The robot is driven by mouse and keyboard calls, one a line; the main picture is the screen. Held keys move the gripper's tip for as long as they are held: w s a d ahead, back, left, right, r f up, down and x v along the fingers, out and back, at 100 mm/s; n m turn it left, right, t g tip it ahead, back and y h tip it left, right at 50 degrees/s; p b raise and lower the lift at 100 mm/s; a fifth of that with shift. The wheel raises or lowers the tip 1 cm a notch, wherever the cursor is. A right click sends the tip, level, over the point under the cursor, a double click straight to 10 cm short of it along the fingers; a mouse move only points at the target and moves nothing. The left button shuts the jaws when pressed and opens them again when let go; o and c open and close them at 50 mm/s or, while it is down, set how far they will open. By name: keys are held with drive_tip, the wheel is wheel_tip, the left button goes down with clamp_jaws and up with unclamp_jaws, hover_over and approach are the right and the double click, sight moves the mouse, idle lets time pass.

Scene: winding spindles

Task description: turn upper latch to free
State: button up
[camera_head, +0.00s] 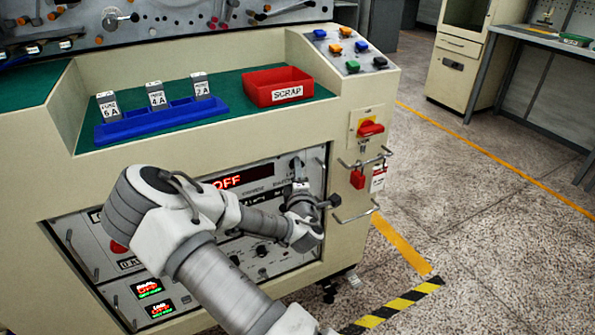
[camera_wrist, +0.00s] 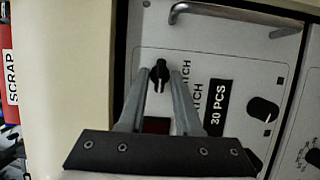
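In the wrist view a black latch knob (camera_wrist: 159,75) with a white pointer mark sits on a light grey panel (camera_wrist: 215,50). The mark points toward the bottom of the picture. My gripper (camera_wrist: 158,72) faces the panel with its two fingers apart, one on each side of the knob. I see no clear contact between the fingers and the knob. Lettering ending in "TCH" shows twice beside the right finger, which partly covers it. In the head view my gripper (camera_head: 300,183) is at the upper right of the front panel, and the knob is too small to make out.
A metal handle (camera_wrist: 235,16) crosses the panel top in the wrist view. A "30 PCS" label (camera_wrist: 217,107) and another black knob (camera_wrist: 263,109) lie to the right. In the head view a red switch (camera_head: 370,129) and metal handles stick out right of the panel.

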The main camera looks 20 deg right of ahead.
clamp_jaws()
drive_tip(key=shift+r, duration=0.1)
drive_tip(key=shift+d+r+m+g+y+p, duration=0.15)
drive_tip(key=shift+m+g+y+p, duration=0.7)
drive_tip(key=shift+m, duration=1.4)
drive_tip(key=shift+d+r+m+g+y+p, duration=0.1)
drive_tip(key=shift+d+m+g+y+p, duration=0.1)
drive_tip(key=shift+m+y+p, duration=1.55)
drive_tip(key=shift+d+r+m+g+y+p, duration=0.15)
drive_tip(key=shift+m+g+y+p, duration=0.5)
drive_tip(key=shift+m, duration=2.05)
drive_tip(key=shift+o, duration=1.4)
unclamp_jaws()
